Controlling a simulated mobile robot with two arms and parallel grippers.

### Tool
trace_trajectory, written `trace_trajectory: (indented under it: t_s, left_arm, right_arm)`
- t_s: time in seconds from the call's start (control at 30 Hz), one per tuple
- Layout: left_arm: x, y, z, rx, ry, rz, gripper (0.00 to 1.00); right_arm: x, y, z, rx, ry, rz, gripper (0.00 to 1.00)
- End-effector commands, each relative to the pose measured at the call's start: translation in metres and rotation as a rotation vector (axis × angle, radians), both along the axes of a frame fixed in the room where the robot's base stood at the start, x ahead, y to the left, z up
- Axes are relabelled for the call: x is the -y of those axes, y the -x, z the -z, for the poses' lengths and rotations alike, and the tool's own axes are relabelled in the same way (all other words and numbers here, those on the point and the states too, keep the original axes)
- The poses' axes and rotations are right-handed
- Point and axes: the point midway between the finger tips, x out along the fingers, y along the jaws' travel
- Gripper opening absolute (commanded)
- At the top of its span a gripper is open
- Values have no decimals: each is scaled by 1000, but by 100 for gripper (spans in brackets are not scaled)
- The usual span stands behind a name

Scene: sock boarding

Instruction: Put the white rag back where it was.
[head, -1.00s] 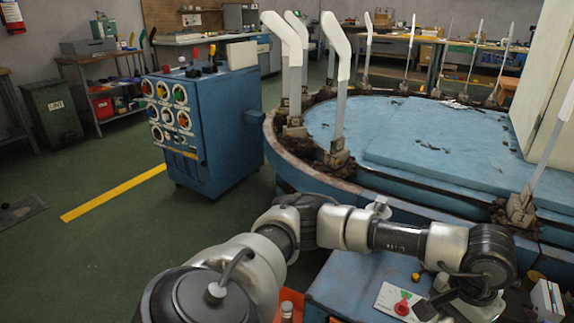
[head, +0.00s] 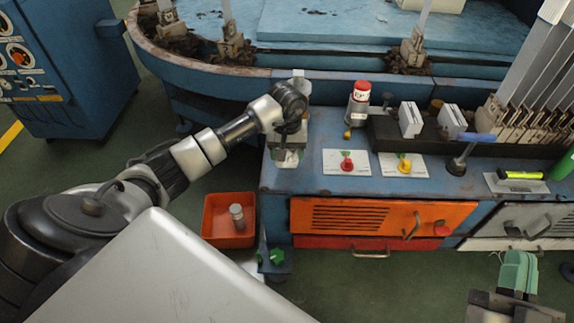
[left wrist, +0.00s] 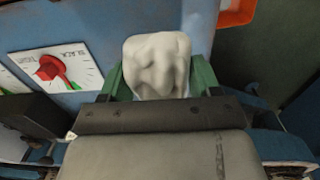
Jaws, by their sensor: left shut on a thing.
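In the left wrist view, the crumpled white rag (left wrist: 157,66) is pinched between the two green fingers of my left gripper (left wrist: 160,85). The blue bench top lies behind the rag. In the head view, my left gripper (head: 287,152) is at the left end of the bench, and the rag is too small and covered there to make out well. My right gripper (head: 518,272), with green fingers, is low at the right, in front of the grey drawer. The gap between its fingers is not clear.
The blue bench (head: 300,185) carries a red dial plate (head: 346,162), a yellow dial plate (head: 404,166), a red-capped bottle (head: 358,102) and white blocks (head: 411,119). An orange bin (head: 229,241) holding a grey cylinder is below left. The blue round table stands behind.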

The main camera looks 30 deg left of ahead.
Motion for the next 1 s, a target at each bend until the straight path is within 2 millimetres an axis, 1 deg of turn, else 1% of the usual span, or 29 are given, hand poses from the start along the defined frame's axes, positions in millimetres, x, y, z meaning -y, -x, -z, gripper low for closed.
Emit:
trace_trajectory:
  t_s: [0.17, 0.3, 0.43, 0.57, 0.77, 1.0]
  left_arm:
    - [1, 0, 13, 1, 2, 1, 44]
    - [1, 0, 32, -1, 2, 0, 44]
    - [1, 0, 43, 1, 1, 1, 44]
    - [0, 0, 46, 2, 0, 1, 44]
    - [0, 0, 45, 2, 0, 2, 44]
    - [0, 0, 49, 2, -1, 2, 44]
  right_arm:
    - [-1, 5, -8, 82, -24, -5, 0]
    - [-1, 14, -21, 214, -62, -13, 0]
    - [0, 23, -31, 313, -90, -18, 0]
    - [0, 26, -36, 348, -101, -19, 0]
    - [0, 26, -36, 347, -100, -19, 0]
    - [1, 31, -39, 398, -115, -22, 0]
